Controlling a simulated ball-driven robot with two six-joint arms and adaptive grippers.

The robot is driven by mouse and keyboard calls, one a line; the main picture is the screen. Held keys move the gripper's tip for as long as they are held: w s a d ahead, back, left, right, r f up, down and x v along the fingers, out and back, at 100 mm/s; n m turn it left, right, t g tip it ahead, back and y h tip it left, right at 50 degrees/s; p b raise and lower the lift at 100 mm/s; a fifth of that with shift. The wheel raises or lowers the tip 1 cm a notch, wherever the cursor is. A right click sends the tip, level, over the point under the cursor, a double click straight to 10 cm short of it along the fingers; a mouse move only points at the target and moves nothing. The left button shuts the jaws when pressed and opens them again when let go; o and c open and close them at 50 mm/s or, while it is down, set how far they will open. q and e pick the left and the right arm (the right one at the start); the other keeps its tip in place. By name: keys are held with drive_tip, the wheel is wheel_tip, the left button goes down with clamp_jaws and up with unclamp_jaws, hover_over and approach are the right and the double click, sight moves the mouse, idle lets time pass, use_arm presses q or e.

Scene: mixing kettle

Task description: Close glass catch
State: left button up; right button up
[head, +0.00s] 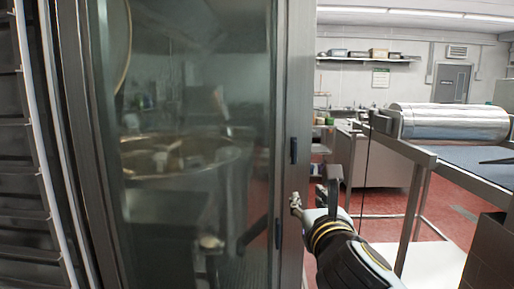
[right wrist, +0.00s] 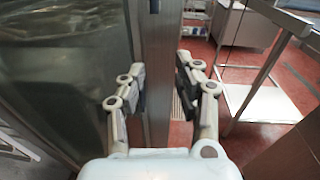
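A tall glass door (head: 190,130) in a grey metal frame fills the left of the head view. A small dark upright fitting, perhaps the glass catch (head: 293,150), sits on the frame's right post. A second dark strip (head: 278,233) is lower on that post. My right gripper (head: 315,201) is at the post's right edge, below the upper fitting. In the right wrist view the gripper (right wrist: 160,78) is open, its fingers on either side of the metal post (right wrist: 157,50). A dark fitting (right wrist: 154,6) shows at the top of that view. Finger contact is unclear. My left gripper is not in view.
A metal-framed table (head: 412,160) carrying a shiny roller (head: 450,121) stands at the right. A large round kettle rim (head: 180,155) shows in the glass, whether behind or reflected is unclear.

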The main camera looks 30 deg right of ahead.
drive_tip(key=p, duration=0.3)
approach(296, 151)
drive_tip(key=shift+t, duration=0.3)
drive_tip(key=x, duration=0.2)
drive_tip(key=b+x, duration=0.1)
drive_tip(key=x, duration=0.2)
drive_tip(key=b+x, duration=0.1)
drive_tip(key=x, duration=0.2)
drive_tip(key=shift+w+f, duration=0.1)
drive_tip(key=shift+f, duration=0.25)
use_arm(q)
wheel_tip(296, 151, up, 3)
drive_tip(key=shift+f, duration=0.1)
use_arm(e)
drive_tip(key=shift+w+d+r, duration=0.1)
drive_tip(key=shift+w+d, duration=0.05)
drive_tip(key=shift+w, duration=0.05)
drive_tip(key=shift+w, duration=0.1)
drive_tip(key=shift+w+d, duration=0.2)
drive_tip(key=shift+w, duration=0.1)
drive_tip(key=shift+c, duration=0.4)
drive_tip(key=shift+s, duration=0.1)
clamp_jaws()
